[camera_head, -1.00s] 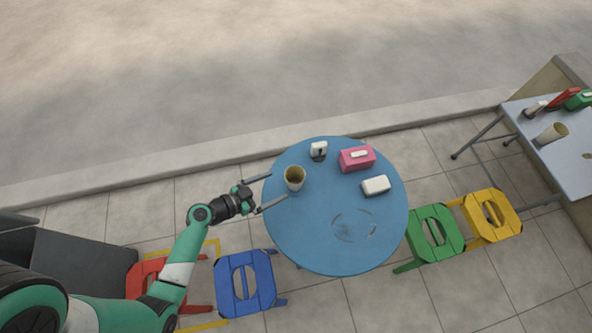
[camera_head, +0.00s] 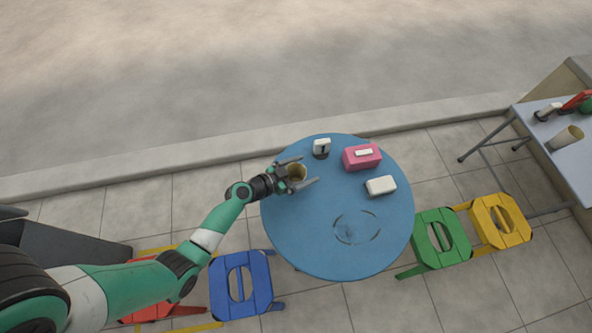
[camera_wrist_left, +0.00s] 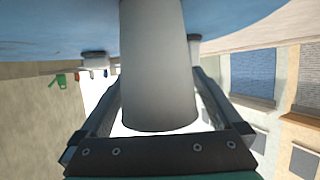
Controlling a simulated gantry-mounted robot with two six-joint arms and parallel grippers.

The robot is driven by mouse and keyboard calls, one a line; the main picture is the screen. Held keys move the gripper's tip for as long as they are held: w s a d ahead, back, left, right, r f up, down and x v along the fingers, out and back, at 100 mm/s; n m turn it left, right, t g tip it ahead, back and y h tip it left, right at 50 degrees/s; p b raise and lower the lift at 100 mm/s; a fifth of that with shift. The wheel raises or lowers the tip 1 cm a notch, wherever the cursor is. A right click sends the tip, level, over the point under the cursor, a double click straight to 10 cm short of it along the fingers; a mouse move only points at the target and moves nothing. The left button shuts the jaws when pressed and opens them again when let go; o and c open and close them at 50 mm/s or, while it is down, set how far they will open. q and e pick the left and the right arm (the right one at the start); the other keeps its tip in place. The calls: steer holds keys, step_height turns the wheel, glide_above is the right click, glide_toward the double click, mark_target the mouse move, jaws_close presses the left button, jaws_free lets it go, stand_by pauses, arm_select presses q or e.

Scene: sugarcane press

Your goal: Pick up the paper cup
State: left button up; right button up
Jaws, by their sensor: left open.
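The paper cup (camera_head: 297,172) stands near the left edge of the round blue table (camera_head: 300,235). My left gripper (camera_head: 305,170) is open, with one finger on each side of the cup. In the left wrist view the cup (camera_wrist_left: 157,65) fills the middle, between the two spread fingers (camera_wrist_left: 160,95). A gap shows between the cup and the fingers near the palm; contact farther along cannot be told. My right gripper is not in view.
A small white and black item (camera_head: 321,148), a pink tissue box (camera_head: 361,157) and a white block (camera_head: 381,186) are also on the table. Blue (camera_head: 240,285), green (camera_head: 441,238) and yellow (camera_head: 500,221) stools stand around it. The front of the tabletop is clear.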

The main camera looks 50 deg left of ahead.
arm_select(q)
steer(key=shift+s, duration=0.15)
steer(key=shift+c, duration=0.9)
steer(key=c, duration=0.9)
steer(key=shift+r, duration=0.1)
steer(key=shift+r+p, duration=0.25)
steer(key=shift+p, duration=0.1)
steer(key=r+p, duration=0.2)
steer(key=r, duration=0.1)
steer(key=r+p, duration=0.1)
steer(key=shift+s+d+r, duration=0.15)
steer(key=shift+s, duration=0.2)
steer(key=s+d+r+p, duration=0.2)
steer(key=s+r+p, duration=0.1)
steer(key=s, duration=0.3)
steer(key=s+d+r+p, duration=0.2)
steer(key=s+r+p, duration=0.2)
steer(key=s+r, duration=0.1)
steer(key=shift+s+d, duration=0.3)
steer(key=shift+s, duration=0.35)
